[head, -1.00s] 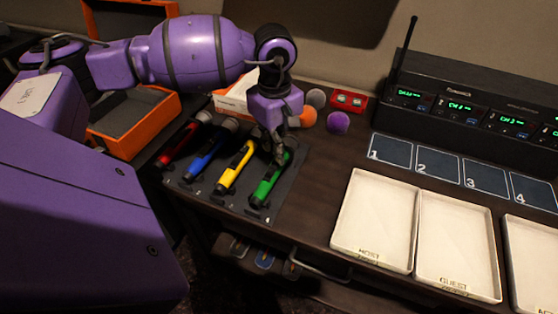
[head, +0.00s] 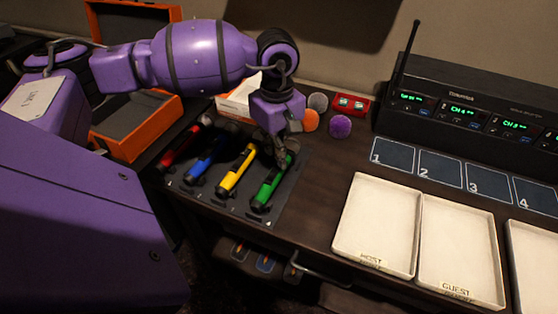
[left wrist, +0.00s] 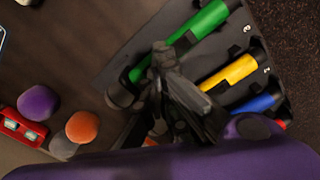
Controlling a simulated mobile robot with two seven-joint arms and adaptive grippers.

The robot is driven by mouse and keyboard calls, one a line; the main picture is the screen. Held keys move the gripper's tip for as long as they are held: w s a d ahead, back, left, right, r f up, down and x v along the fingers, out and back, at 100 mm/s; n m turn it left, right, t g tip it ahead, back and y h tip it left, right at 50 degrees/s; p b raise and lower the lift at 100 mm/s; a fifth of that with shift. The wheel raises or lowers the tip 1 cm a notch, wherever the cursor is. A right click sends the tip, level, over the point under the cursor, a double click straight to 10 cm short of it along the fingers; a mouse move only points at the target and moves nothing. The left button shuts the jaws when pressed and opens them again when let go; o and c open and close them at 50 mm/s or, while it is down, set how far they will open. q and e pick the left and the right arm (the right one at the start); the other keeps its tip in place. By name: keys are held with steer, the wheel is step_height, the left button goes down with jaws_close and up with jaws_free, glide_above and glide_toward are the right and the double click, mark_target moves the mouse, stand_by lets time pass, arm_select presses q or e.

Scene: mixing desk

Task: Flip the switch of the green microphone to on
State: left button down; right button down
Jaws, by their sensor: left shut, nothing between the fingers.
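The green microphone (head: 272,185) lies in the rightmost slot of a dark holder mat (head: 299,187), next to the yellow (head: 237,171), blue (head: 206,159) and red microphones (head: 180,152). My left gripper (head: 281,160) is shut and empty over the head end of the green microphone and hides that end in the head view. In the left wrist view the shut fingertips (left wrist: 161,50) overlap the edge of the green microphone (left wrist: 188,38); whether they touch it I cannot tell. The state of its switch is too small to read. My right gripper is not in view.
Purple (head: 340,126), orange (head: 310,120) and grey foam balls (head: 318,102) and a red box (head: 350,105) lie behind the mat. To the right are white trays (head: 346,239), numbered squares (head: 391,153) and a black receiver (head: 482,100). An open orange case (head: 157,133) stands at left.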

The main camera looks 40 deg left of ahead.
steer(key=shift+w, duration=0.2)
arm_select(q)
steer(key=shift+f, duration=0.1)
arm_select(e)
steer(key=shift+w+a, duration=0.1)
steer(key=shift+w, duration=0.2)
arm_select(q)
steer(key=shift+f, duration=0.2)
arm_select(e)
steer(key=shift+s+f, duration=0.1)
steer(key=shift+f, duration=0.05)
arm_select(q)
steer(key=shift+f, duration=0.1)
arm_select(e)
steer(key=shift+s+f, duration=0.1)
arm_select(q)
steer(key=shift+f+b, duration=0.3)
steer(key=shift+b, duration=0.15)
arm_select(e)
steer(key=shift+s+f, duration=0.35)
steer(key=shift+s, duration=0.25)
